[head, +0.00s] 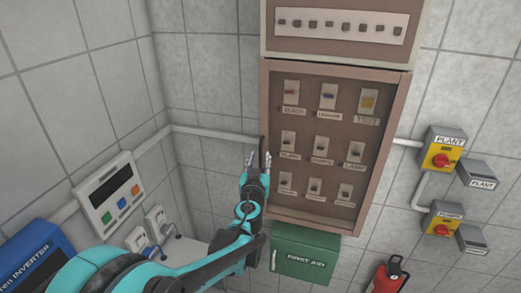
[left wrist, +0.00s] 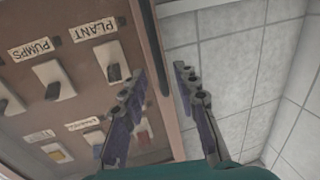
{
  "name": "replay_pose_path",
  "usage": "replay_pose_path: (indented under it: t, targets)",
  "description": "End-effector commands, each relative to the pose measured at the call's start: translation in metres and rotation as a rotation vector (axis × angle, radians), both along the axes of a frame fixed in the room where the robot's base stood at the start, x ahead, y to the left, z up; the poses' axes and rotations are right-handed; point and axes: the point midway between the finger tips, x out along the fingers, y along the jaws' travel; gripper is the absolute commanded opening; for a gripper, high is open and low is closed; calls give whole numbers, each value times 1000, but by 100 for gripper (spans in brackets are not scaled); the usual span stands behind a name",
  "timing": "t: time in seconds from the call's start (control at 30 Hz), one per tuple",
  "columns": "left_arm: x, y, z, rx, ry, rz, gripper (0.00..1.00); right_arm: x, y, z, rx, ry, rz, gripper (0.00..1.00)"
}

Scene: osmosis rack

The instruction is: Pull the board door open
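The board door (head: 318,219) is the brown-framed front of the switch board on the back wall, and it looks shut. A dark upright handle bar (head: 263,152) is at its left edge. In the left wrist view the handle (left wrist: 153,45) runs down along the frame's edge. My left gripper (head: 255,161) is at this edge, beside the handle. In the left wrist view the left gripper (left wrist: 158,83) is open, with the handle's end between its fingertips; whether they touch it I cannot tell. My right gripper is not in view.
A white control panel (head: 109,194) and blue inverter (head: 36,255) are at left. Bare tiles lie left of the board.

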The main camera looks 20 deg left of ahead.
Motion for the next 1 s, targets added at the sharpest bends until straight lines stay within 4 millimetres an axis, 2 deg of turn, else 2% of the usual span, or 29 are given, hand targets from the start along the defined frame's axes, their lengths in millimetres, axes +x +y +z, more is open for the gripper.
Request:
replay_pose_path:
  t: [0.1,0.23,0.57,0.6,0.7,1.0]
  targets:
    - [19,3,1,0,0,1,30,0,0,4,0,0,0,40]
    - [33,6,1,0,0,1,30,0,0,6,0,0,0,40]
    - [38,7,0,0,0,1,30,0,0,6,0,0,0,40]
    - [38,7,0,0,0,1,25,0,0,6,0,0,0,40]
    - [38,7,0,0,0,1,0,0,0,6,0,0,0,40]
    - [36,6,0,0,0,5,0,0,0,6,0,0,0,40]
